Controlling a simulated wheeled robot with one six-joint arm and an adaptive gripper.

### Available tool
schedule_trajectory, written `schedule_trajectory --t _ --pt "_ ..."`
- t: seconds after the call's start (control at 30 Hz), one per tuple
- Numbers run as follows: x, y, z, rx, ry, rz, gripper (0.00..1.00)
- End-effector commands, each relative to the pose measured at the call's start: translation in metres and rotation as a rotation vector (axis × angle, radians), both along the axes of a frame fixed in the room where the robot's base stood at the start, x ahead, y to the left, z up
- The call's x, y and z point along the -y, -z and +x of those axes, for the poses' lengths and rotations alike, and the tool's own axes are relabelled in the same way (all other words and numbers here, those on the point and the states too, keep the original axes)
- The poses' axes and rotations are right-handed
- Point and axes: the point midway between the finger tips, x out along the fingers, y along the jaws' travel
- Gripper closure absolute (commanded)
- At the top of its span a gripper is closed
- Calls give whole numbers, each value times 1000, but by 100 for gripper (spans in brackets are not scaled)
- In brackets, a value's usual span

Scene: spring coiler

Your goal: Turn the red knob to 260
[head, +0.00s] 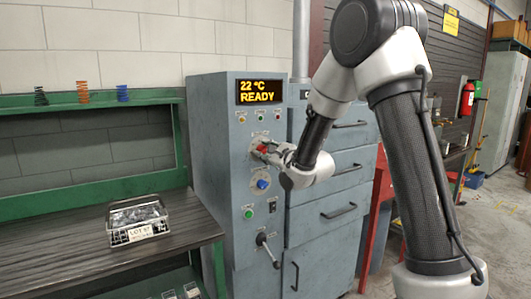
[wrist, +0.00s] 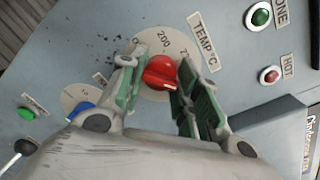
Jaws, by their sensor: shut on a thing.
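The red knob (wrist: 160,73) sits on a pale round dial (wrist: 148,48) marked 200, under a TEMP °C label (wrist: 203,42). Other dial numbers are partly cut off or hidden, and I cannot read the knob's setting. In the wrist view my gripper (wrist: 158,78) has one green-padded finger on each side of the knob and is shut on it. In the head view the knob (head: 263,149) shows between the fingers of my gripper (head: 265,153), on the front of the grey cabinet (head: 218,150). The display (head: 259,92) reads 22 °C READY.
A blue knob (head: 263,184) sits just below, with a green button (head: 248,214) and a lever (head: 267,250) lower down. Small lamps (head: 260,116) are above. Grey drawers (head: 335,175) are to the right.

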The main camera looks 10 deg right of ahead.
Motion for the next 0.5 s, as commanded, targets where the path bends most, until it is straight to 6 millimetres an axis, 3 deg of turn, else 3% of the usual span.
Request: schedule_trajectory --t 0.03,0.13,0.5 --pt "2 0 0 -1 4 1 62" --pt "1 0 0 -1 3 1 46" --pt "2 -1 -4 0 1 0 46"
